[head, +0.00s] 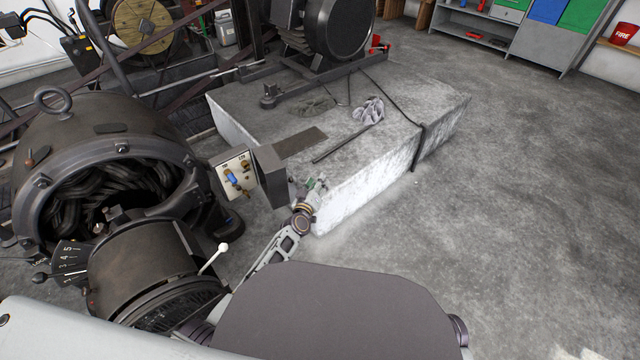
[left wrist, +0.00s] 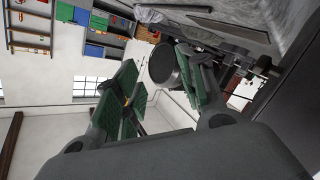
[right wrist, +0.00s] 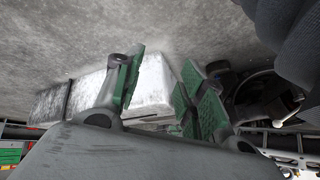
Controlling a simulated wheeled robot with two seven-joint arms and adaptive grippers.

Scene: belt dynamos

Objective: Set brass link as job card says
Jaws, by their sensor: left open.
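A white terminal board (head: 235,175) stands on the right side of the big dynamo (head: 110,150), beside a grey box (head: 269,174). Brass-coloured fittings and a blue piece (head: 233,178) show on it; which fitting is the link is too small to tell. I cannot make out a job card. My left gripper (head: 315,184) is right of the board and box, apart from both. In the left wrist view its green-padded fingers (left wrist: 160,88) are apart and empty. My right gripper (right wrist: 163,88) shows only in its own wrist view, fingers apart and empty.
A pale concrete plinth (head: 440,125) carries a motor (head: 335,30), a rag (head: 368,111) and a dark rod (head: 340,146). A white-knobbed lever (head: 222,247) and a numbered scale plate (head: 70,257) are near the dynamo's front. The floor at right is clear.

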